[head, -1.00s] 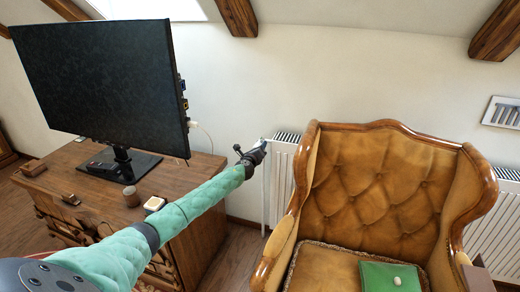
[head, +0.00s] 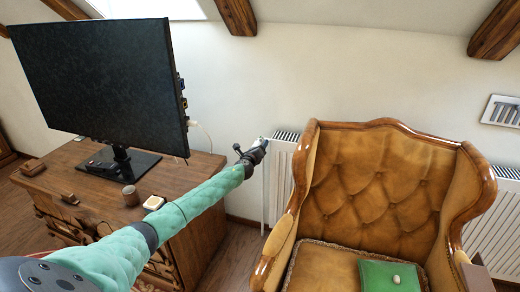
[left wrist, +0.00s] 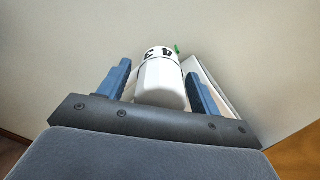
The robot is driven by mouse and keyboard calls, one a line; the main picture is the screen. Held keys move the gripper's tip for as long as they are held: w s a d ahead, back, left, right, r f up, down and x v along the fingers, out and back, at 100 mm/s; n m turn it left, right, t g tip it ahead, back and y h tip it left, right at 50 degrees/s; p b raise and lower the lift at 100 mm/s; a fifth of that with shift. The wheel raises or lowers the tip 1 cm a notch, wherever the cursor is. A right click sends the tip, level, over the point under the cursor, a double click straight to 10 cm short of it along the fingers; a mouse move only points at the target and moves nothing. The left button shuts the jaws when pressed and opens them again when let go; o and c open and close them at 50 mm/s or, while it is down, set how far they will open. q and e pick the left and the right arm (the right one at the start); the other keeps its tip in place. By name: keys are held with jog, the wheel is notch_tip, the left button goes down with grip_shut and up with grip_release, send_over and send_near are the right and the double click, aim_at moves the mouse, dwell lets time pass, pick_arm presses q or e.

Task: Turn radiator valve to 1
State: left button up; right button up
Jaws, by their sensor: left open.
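The radiator valve (left wrist: 161,80) is a white knob with dark markings, and a "3" and a "4" seem to show on it in the left wrist view. A small green mark shows near its far end. My left gripper (left wrist: 160,85) is open, with one blue finger on each side of the knob; I cannot tell whether either finger touches it. In the head view my left gripper (head: 257,148) is at the upper left corner of the white radiator (head: 281,175), and it hides the valve. My right gripper is not in view.
A brown leather armchair (head: 375,190) stands close in front of the radiator on the right. A wooden desk (head: 185,180) with a large monitor (head: 100,85) stands on the left, under my left arm. A narrow strip of floor lies between desk and chair.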

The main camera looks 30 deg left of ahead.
pick_arm(q)
jog(key=shift+s, duration=0.4)
jog(key=v, duration=0.6)
jog(key=shift+s+d, duration=0.25)
jog(key=shift+d, duration=0.05)
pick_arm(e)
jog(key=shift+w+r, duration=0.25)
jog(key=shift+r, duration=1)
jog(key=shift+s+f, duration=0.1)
